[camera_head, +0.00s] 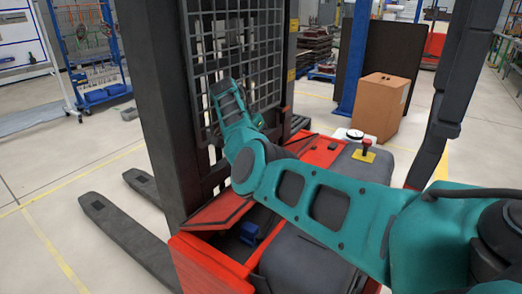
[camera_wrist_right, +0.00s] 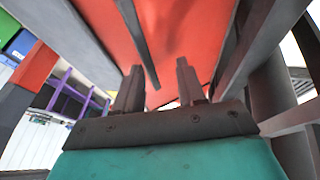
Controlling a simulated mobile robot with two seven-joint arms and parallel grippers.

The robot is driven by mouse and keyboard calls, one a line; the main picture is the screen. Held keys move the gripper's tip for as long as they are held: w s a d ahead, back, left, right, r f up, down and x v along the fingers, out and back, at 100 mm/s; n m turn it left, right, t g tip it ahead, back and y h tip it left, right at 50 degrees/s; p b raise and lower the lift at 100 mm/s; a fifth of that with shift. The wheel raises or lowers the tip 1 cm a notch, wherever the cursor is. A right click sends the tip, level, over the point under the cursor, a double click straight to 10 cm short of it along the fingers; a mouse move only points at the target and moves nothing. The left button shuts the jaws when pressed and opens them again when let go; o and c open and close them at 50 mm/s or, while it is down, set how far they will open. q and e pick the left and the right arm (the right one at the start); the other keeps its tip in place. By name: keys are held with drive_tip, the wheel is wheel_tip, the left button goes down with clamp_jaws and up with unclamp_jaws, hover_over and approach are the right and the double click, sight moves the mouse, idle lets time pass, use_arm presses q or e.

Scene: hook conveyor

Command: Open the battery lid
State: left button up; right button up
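The battery lid appears to be the red panel with dark edging (camera_head: 213,208) on the forklift in the head view. It looks tilted, with a dark compartment (camera_head: 236,246) showing beside it and a small blue part (camera_head: 249,231) inside. My right arm reaches in from the right across the forklift; its gripper cannot be made out in the head view. My left gripper is not in view.
The forklift's dark mast (camera_head: 160,90) and mesh guard (camera_head: 240,50) stand close behind my arm. A grey seat (camera_head: 308,262), a red-and-yellow stop button (camera_head: 366,153) and a dark post (camera_head: 450,90) are around it. Forks (camera_head: 120,235) extend left over open floor.

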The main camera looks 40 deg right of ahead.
drive_tip(key=v, duration=1.1)
drive_tip(key=shift+r, duration=0.35)
drive_tip(key=shift+s+a, duration=0.1)
drive_tip(key=shift+a, duration=0.05)
